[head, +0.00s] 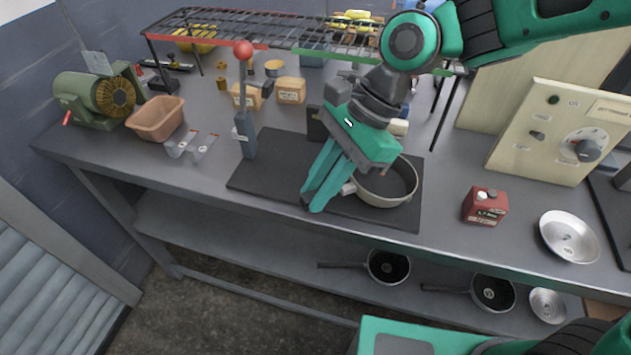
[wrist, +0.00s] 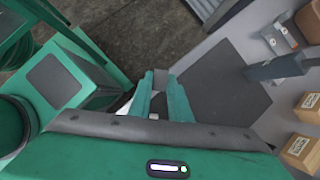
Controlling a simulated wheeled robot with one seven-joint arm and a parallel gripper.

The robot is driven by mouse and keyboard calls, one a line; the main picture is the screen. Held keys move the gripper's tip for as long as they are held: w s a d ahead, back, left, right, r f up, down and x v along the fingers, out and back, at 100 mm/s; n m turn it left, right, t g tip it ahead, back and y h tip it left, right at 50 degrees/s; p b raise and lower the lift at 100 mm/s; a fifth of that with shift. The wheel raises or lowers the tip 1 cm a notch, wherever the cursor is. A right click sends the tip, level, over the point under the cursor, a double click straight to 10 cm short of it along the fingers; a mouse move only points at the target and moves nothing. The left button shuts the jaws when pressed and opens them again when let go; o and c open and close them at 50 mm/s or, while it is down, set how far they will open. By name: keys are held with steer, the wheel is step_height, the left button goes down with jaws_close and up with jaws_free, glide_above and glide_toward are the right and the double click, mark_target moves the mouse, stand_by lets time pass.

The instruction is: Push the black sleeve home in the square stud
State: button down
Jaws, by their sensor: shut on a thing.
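My gripper (head: 312,200) points down and left over the dark mat (head: 265,163), at the left side of a pale pan (head: 383,201). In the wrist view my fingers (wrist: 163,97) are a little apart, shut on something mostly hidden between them. I cannot make out whether it is the black sleeve. A short light stub (head: 348,188) sticks out from the pan's left side beside the fingers. I cannot confirm that it is the square stud. My gripper body hides part of the pan. A sliver of white shows left of the fingers in the wrist view.
A lever with a red knob (head: 243,50) stands behind the mat's left part. A wire rack (head: 270,30) spans the back. More pans (head: 388,267) lie on the lower shelf. The bench front-left is clear.

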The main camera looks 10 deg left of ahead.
mark_target(346, 187)
steer(key=shift+w+d+f, duration=0.2)
steer(key=shift+w+d, duration=0.8)
steer(key=shift+d, duration=0.3)
steer(key=shift+w+d+f, duration=0.1)
steer(key=shift+w+d, duration=0.35)
steer(key=shift+d, duration=0.2)
steer(key=shift+w+d+f, duration=0.1)
steer(key=shift+w+d, duration=0.35)
steer(key=shift+d, duration=0.15)
stand_by(1.8)
steer(key=c, duration=1.6)
jaws_free()
steer(key=shift+o, duration=0.2)
steer(key=shift+r, duration=0.1)
steer(key=v, duration=1)
steer(key=shift+w+r, duration=0.2)
steer(key=shift+r, duration=0.1)
steer(key=shift+d, duration=0.1)
